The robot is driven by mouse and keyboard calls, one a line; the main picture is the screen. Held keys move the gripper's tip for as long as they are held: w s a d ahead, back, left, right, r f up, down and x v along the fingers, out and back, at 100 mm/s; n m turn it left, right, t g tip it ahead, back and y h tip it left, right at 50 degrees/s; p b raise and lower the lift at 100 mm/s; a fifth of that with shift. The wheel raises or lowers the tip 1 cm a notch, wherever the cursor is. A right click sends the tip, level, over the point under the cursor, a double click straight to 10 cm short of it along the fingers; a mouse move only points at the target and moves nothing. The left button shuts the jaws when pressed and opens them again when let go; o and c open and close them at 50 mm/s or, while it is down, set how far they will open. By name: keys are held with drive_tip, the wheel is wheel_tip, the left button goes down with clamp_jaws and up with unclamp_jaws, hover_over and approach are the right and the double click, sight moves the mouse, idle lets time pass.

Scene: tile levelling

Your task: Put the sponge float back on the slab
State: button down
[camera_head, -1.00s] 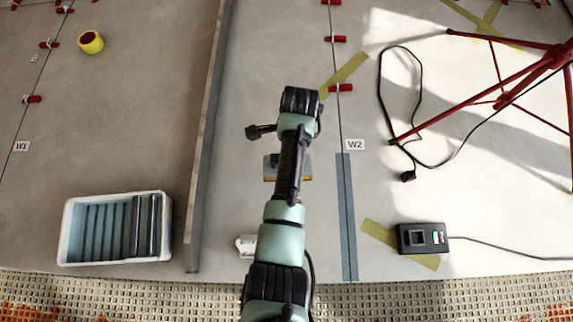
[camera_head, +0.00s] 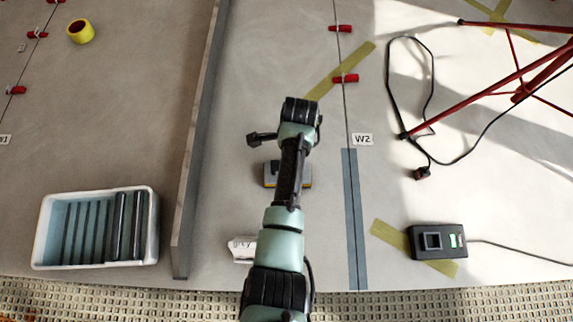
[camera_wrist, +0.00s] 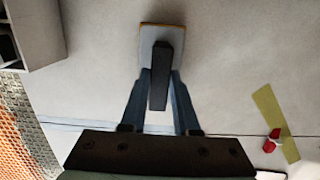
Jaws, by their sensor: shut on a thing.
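The sponge float (camera_head: 270,174) has a pale grey plate with a yellowish-orange edge. In the head view it is partly hidden under my arm, left of the W2 joint. In the wrist view its plate (camera_wrist: 160,36) lies beyond the fingers and its black handle runs between them. My gripper (camera_wrist: 160,78) is shut on that handle. In the head view my wrist hides the fingers. The grey slab (camera_head: 245,110) spreads beneath the float. I cannot tell whether the float touches the slab or hangs just above it.
An upright grey edge board (camera_head: 190,165) stands left of the float. A white tub (camera_head: 150,258) is beyond it at the lower left. A white paper bag (camera_head: 240,250) lies near my arm. A black device (camera_head: 420,252) with a cord and a red tripod (camera_head: 510,85) are right.

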drive_tip(key=shift+f, duration=0.55)
drive_tip(key=shift+r, duration=0.15)
drive_tip(key=c, duration=0.7)
unclamp_jaws()
drive_tip(key=shift+f, duration=0.2)
drive_tip(key=shift+o, duration=0.2)
wheel_tip(320, 180, up, 12)
drive_tip(key=d+p, duration=0.1)
drive_tip(key=p, duration=0.8)
drive_tip(key=shift+r, duration=0.15)
drive_tip(key=shift+d, duration=0.1)
